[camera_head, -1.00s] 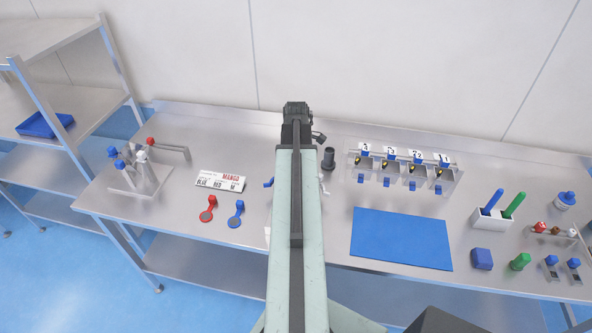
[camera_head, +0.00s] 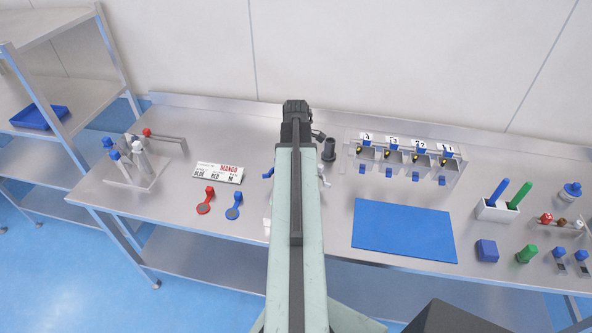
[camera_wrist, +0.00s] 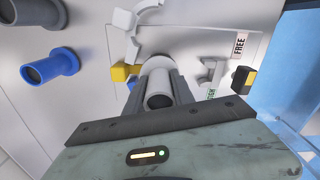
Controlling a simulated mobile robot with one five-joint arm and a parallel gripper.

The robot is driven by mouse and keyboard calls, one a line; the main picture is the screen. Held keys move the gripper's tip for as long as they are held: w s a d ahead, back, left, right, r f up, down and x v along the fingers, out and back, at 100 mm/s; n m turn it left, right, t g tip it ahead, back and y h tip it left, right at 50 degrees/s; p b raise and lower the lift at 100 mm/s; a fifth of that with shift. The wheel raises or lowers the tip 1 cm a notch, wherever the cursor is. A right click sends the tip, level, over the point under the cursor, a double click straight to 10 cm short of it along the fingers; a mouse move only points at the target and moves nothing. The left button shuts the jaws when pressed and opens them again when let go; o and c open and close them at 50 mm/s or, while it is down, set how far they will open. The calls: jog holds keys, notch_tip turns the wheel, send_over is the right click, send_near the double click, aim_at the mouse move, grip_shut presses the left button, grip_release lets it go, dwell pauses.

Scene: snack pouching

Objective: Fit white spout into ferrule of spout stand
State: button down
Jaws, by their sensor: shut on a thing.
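In the wrist view my gripper (camera_wrist: 160,92) is shut on a white spout (camera_wrist: 159,101), a short pale tube held between two grey fingers. A pale rounded piece (camera_wrist: 156,64) shows right behind the spout, with a curved white part (camera_wrist: 133,22) above it. I cannot tell whether this is the ferrule of the spout stand, or whether the spout is in it, in front of it or touching it. In the head view my arm hides the gripper and the work spot. A white piece (camera_head: 324,176) and a blue piece (camera_head: 268,173) stick out beside it.
The wrist view shows a blue flanged tube (camera_wrist: 52,67), a yellow block (camera_wrist: 120,72) and a FREE label (camera_wrist: 240,45). The head view shows a dark cup (camera_head: 328,152), a MANGO card (camera_head: 218,173), a tube rack (camera_head: 155,178) and a blue mat (camera_head: 403,231).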

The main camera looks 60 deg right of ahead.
jog(key=shift+f, duration=0.1)
dwell(0.6)
jog(key=shift+f+b, duration=0.35)
jog(key=shift+b, duration=0.1)
jog(key=shift+f+b, duration=0.5)
jog(key=c, duration=1)
grip_release()
jog(key=shift+r, duration=0.15)
notch_tip(320, 180, up, 8)
jog(key=p, duration=0.8)
jog(key=shift+f, duration=0.2)
